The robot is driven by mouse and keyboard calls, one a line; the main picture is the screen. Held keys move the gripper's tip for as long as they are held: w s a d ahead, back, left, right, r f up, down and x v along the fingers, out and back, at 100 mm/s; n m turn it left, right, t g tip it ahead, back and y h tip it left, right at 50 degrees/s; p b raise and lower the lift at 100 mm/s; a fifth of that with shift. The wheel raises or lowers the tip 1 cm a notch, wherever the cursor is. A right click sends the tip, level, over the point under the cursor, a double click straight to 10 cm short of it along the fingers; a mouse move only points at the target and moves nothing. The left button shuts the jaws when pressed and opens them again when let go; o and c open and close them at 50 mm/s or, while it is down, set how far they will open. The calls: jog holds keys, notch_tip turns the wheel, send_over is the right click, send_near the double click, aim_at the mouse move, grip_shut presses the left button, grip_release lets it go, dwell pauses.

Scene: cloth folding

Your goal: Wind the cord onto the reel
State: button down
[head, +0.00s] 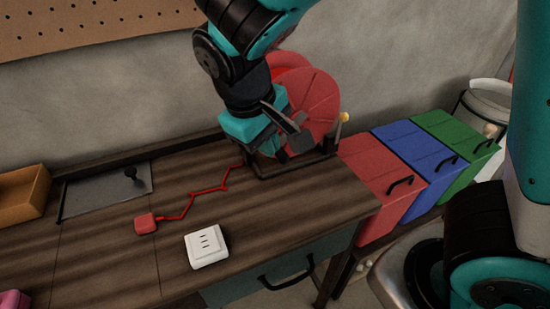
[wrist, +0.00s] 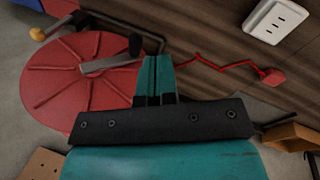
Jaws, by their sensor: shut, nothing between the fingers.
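A red cord reel (head: 318,100) stands upright on a dark stand at the right end of the table, with a yellow knob (head: 344,117) on its right side. In the wrist view the reel (wrist: 80,85) fills the left, with a grey crank arm (wrist: 112,64) across it and the yellow knob (wrist: 38,34). The red cord (head: 208,190) runs in a zigzag over the table from the reel to a red plug (head: 146,223). The plug also shows in the wrist view (wrist: 272,77). My gripper (wrist: 157,62) is shut and empty, close beside the reel, and partly hides it.
A white socket plate (head: 206,244) lies near the table's front. A grey panel (head: 106,190) and an orange box (head: 24,191) are at the left. Red, blue and green bins (head: 420,162) stand right of the table.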

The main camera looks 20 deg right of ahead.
jog(key=w+a+f+m+t+h, duration=0.1)
jog(key=w+a+f+h, duration=0.2)
jog(key=a+h, duration=0.1)
jog(key=m+t+h, duration=0.2)
jog(key=h, duration=0.2)
send_near(280, 160)
jog(key=x, duration=0.7)
jog(key=shift+w+d+f, duration=0.1)
jog(key=shift+d+f, duration=0.1)
